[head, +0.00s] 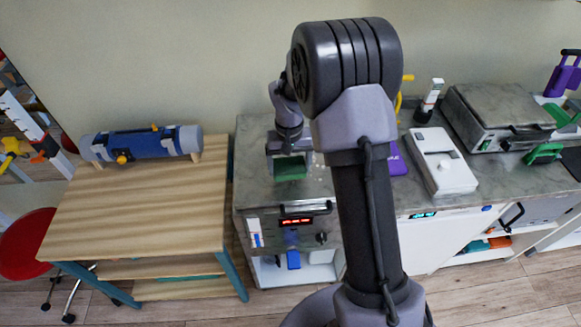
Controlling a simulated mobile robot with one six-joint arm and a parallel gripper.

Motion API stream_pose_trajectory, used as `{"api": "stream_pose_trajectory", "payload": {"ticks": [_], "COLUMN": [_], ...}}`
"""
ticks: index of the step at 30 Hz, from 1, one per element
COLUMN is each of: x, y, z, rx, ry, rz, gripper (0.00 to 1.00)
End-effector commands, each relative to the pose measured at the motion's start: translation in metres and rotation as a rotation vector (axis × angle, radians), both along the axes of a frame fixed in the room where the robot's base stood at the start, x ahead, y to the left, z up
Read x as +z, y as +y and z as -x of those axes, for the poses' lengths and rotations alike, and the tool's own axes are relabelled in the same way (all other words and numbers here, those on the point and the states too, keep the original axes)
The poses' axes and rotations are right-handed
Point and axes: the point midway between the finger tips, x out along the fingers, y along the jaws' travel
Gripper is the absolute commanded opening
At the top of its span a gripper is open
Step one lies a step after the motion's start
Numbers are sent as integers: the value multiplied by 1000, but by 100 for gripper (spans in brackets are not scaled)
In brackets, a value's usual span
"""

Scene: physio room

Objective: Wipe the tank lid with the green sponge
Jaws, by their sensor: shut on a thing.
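My gripper (289,153) is shut on the green sponge (291,168), which hangs below the jaws. The sponge is over the grey mottled top of the unit with the red display, which looks like the tank lid (257,190). From this angle I cannot tell whether the sponge touches the lid. Small pale specks (319,169) show on the lid just right of the sponge. My arm hides the right part of this top.
A wooden table (150,200) with a blue-grey roll (145,144) stands to the left. Right of my arm are a purple item (397,160), a white box (440,160), a bottle (429,100) and a metal case (500,112). A red stool (25,245) is far left.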

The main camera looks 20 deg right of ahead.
Motion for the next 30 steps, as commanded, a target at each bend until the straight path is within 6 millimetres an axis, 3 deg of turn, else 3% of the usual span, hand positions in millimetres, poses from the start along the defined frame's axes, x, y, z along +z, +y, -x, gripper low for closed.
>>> {"api": "stream_pose_trajectory", "payload": {"ticks": [10, 27, 30], "x": [32, 33, 32], "y": [4, 4, 13], "z": [0, 0, -1], "rx": [0, 0, 23], "ry": [-1, 0, -1], "rz": [0, 0, 0], "gripper": [19, 19, 19]}}
